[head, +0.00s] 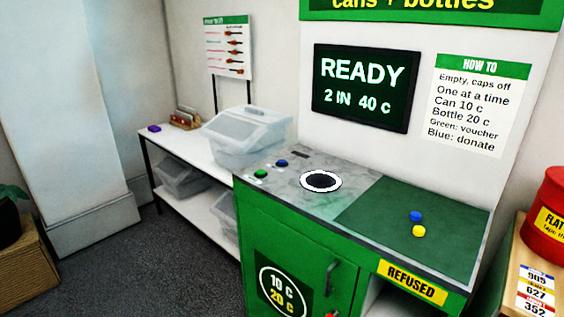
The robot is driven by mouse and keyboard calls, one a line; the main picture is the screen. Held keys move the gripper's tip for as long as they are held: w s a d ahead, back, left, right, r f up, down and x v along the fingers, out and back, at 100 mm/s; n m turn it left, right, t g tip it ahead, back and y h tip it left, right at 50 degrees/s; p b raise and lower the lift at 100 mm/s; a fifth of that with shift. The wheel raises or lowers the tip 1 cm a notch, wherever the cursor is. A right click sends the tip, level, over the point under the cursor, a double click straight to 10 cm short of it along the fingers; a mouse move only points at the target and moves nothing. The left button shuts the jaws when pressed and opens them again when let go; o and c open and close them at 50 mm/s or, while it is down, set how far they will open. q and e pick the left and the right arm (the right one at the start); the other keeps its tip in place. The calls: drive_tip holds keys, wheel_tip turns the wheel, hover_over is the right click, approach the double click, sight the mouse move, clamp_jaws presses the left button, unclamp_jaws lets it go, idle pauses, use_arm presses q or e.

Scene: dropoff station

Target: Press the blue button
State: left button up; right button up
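The blue button (281,163) sits on the grey counter top (330,166) of the green machine, near its back left corner. A green button (260,174) is just in front and to the left of it. The screen (361,88) above reads "READY 2 IN 40 c". A sign (481,104) says green is voucher and blue is donate. Neither of my grippers shows in the head view.
A round white-rimmed hole (321,181) lies right of the buttons. Blue and yellow caps (418,231) lie on the green mat (385,219). A white shelf (182,146) with clear bins (245,134) stands left of the machine. Grey floor (150,262) is open at the front left.

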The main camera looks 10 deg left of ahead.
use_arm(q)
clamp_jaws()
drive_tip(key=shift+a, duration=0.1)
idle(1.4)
